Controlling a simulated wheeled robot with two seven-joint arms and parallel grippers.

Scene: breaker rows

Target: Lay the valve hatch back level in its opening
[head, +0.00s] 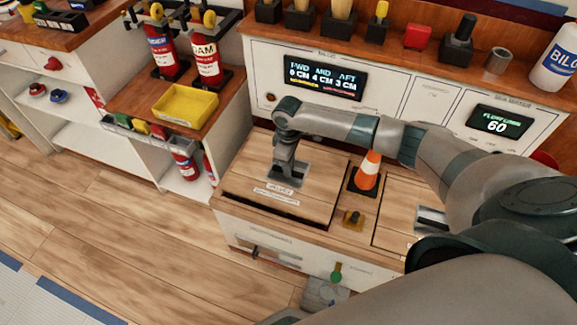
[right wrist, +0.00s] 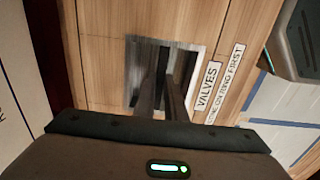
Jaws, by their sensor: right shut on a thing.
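The valve hatch (head: 245,185) is a wooden panel with a "VALVES" label, set in the top of the low white cabinet. It looks close to level, with a dark gap along its front and right edges; I cannot tell whether it is fully seated. My right gripper (head: 287,178) points down into the metal recessed pull in the hatch and is shut on its grip. The right wrist view shows the fingers (right wrist: 162,100) inside the pull, beside the label on the hatch (right wrist: 205,50). The grip itself is mostly hidden by the fingers. My left gripper is out of view.
An orange cone (head: 368,172) stands close right of the hatch, near my forearm. A second panel with a metal pull (head: 430,218) lies further right. A display panel (head: 325,78) rises behind. A yellow tray (head: 186,104) and fire extinguishers (head: 207,62) stand left. Floor in front is clear.

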